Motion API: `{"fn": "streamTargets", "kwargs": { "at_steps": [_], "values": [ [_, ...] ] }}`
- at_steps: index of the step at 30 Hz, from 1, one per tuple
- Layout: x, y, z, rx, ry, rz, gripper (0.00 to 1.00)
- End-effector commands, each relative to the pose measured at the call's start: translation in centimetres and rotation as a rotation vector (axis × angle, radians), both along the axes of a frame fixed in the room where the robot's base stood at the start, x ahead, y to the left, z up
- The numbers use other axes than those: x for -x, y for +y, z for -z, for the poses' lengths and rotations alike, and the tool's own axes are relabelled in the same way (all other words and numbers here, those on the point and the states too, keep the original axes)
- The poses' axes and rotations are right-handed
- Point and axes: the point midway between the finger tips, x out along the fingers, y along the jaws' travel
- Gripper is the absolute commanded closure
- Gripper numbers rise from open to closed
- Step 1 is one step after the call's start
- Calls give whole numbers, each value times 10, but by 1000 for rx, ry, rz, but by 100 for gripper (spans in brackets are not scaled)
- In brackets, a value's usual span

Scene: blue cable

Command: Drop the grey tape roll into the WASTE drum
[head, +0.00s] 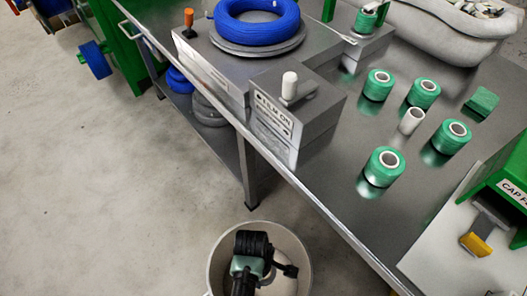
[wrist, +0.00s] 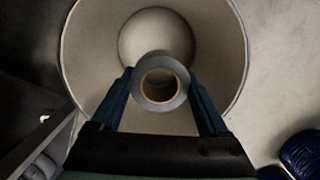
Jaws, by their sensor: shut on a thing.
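My gripper (wrist: 160,92) is shut on the grey tape roll (wrist: 140,92), one blue-black finger on each side of it. The roll shows its brown core in the wrist view. A pale round drum (wrist: 222,60) lies below the roll, which appears inside the outline of the drum's mouth. A lighter round area shows at the drum's middle. In the head view the drum (head: 307,262) stands on the floor at bottom centre, with my gripper (head: 262,262) over its mouth. There the roll is hidden by my gripper. No WASTE lettering is visible.
A steel bench (head: 325,215) runs close beside the drum. It holds several green rolls (head: 381,160), a white tube (head: 411,120) and a FILM ON box (head: 300,115). A blue cable coil (head: 255,22) sits at the back. Floor (head: 100,190) at left is clear.

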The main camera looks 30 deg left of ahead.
Motion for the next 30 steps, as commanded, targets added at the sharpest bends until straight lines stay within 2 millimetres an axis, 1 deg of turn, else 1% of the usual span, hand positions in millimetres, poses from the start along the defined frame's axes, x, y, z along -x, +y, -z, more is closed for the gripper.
{"fn": "streamTargets", "kwargs": {
  "at_steps": [1, 6, 10, 18, 19, 22, 23, 30],
  "values": [
    [0, 0, 13, 0, 0, 0, 78],
    [0, 0, 29, 0, -1, 0, 78],
    [0, 0, 34, 0, -1, -1, 78],
    [0, 0, 33, 0, -1, -1, 78],
    [0, 0, 33, 0, -1, -1, 20],
    [0, 0, 33, 0, -1, -1, 2],
    [0, 0, 33, 0, -1, -1, 0],
    [0, 0, 32, 0, -1, -1, 0]
  ]
}}
